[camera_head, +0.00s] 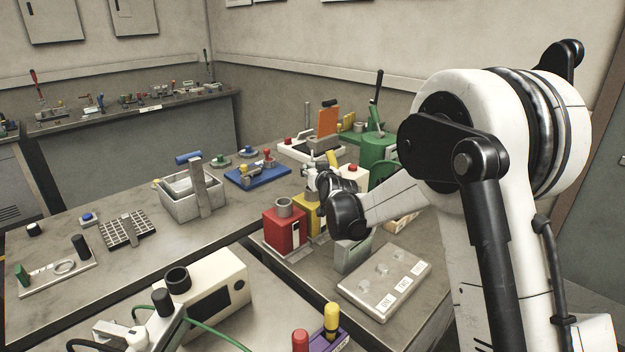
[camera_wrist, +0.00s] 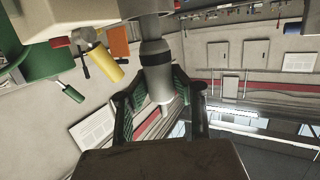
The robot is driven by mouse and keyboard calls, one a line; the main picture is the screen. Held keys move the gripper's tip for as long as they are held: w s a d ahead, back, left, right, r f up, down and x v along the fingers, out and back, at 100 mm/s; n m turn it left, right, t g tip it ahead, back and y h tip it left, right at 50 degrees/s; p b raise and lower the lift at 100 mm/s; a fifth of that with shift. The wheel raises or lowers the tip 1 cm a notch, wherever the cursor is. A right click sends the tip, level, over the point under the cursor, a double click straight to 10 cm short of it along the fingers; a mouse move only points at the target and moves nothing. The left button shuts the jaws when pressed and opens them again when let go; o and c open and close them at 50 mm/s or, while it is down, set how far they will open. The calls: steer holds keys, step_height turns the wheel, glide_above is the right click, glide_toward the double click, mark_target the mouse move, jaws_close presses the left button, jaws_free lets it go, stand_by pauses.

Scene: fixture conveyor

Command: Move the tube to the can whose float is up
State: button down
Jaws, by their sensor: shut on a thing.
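My gripper (camera_head: 318,180) is above the yellow can, in the middle of the bench. In the wrist view its fingers (camera_wrist: 158,88) are shut on a grey tube (camera_wrist: 155,62) with a dark band. The tube's far end meets a wider pale grey part (camera_wrist: 150,8); I cannot tell whether it is inside or only in front of it. A red can (camera_head: 285,232) with a grey round neck stands left of a yellow can (camera_head: 304,206), which my wrist partly covers. A green can (camera_head: 376,148) stands behind. No float position can be read.
A grey panel (camera_head: 372,300) with clear domes and white labels lies at the front right. A grey bin (camera_head: 183,207) and a blue tray (camera_head: 240,178) stand on the left bench. A cream instrument (camera_head: 215,275) with a green cable is in front.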

steer(key=shift+r+p, duration=1.6)
steer(key=shift+r, duration=2.8)
steer(key=shift+w, duration=0.15)
